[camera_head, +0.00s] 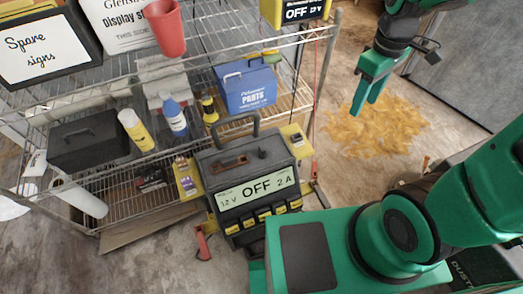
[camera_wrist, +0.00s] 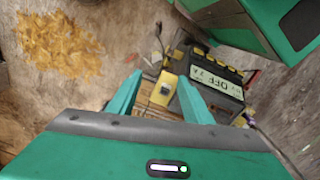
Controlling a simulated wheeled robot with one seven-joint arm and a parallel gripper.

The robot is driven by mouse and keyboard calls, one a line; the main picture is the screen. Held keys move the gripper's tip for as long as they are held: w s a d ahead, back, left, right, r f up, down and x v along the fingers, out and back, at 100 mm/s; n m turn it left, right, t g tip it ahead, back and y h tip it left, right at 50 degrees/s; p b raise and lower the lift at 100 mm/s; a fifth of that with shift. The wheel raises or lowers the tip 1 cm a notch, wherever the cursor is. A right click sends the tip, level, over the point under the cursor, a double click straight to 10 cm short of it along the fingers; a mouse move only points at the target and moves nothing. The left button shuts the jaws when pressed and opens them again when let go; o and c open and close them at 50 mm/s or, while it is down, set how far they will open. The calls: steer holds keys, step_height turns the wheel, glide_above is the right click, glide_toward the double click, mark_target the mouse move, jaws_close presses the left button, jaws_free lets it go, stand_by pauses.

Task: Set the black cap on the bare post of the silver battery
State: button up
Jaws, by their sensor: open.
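My gripper (camera_head: 366,105) hangs at the upper right of the head view, over the floor and right of the wire rack, open and empty. In the wrist view its two green fingers (camera_wrist: 160,76) stand apart, with a yellow block bearing a small dark piece (camera_wrist: 164,88) seen beyond the gap. A similar yellow piece with a small dark part (camera_head: 297,141) is beside the charger in the head view. I cannot tell whether that dark part is the black cap. I cannot make out the silver battery or its bare post for sure in either view.
A charger reading "OFF" (camera_head: 256,186) stands before the wire rack (camera_head: 110,178), and also shows in the wrist view (camera_wrist: 217,78). A blue parts box (camera_head: 247,90), bottles (camera_head: 174,117) and a black case (camera_head: 88,142) are on the rack. Yellow litter (camera_head: 385,122) covers open floor.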

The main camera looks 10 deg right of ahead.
steer(key=w+a+f+n, duration=0.4)
steer(key=a+n, duration=0.2)
steer(key=a, duration=0.2)
steer(key=n, duration=1)
glide_above(262, 148)
step_height(262, 148, down, 16)
steer(key=shift+r, duration=0.25)
steer(key=shift+f, duration=2.95)
steer(key=c, duration=1.1)
